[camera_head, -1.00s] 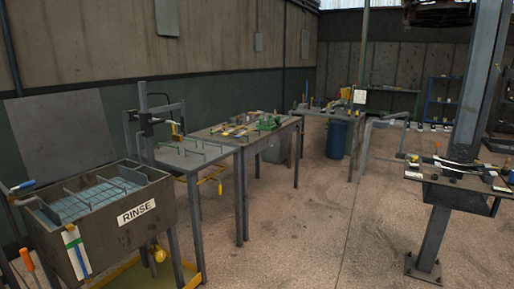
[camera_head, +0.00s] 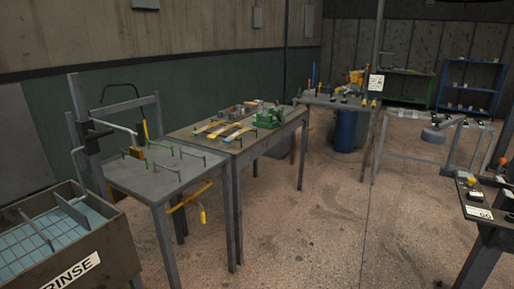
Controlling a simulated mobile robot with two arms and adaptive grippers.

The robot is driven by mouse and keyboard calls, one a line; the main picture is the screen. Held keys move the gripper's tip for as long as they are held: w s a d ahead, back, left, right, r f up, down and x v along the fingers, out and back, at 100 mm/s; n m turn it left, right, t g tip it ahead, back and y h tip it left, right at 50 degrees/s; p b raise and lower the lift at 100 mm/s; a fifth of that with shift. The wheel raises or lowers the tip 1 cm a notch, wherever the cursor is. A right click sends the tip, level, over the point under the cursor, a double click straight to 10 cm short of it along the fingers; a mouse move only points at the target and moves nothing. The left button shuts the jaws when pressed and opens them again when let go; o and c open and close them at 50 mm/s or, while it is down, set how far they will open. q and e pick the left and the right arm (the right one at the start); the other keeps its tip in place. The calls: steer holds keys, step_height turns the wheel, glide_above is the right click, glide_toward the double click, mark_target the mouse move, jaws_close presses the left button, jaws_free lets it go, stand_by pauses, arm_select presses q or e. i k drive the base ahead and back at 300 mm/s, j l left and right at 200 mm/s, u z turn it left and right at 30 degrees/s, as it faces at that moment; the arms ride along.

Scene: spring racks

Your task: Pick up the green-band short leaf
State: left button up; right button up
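Several flat leaf strips (camera_head: 213,127) with yellow and dark parts lie on the middle table (camera_head: 200,145). They are small at this distance, and I cannot tell which one, if any, is the short leaf with a green band. A green vise-like device (camera_head: 268,119) stands at the right of that table. Neither of my grippers is in view.
A rinse tank (camera_head: 62,268) stands at the front left. Behind it is a table with several upright pegs (camera_head: 165,180). A blue barrel (camera_head: 346,130) stands by the far table. Shelves (camera_head: 470,88) stand at the back right. The floor (camera_head: 330,220) is open.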

mark_target(198, 132)
steer(key=i, duration=2.15)
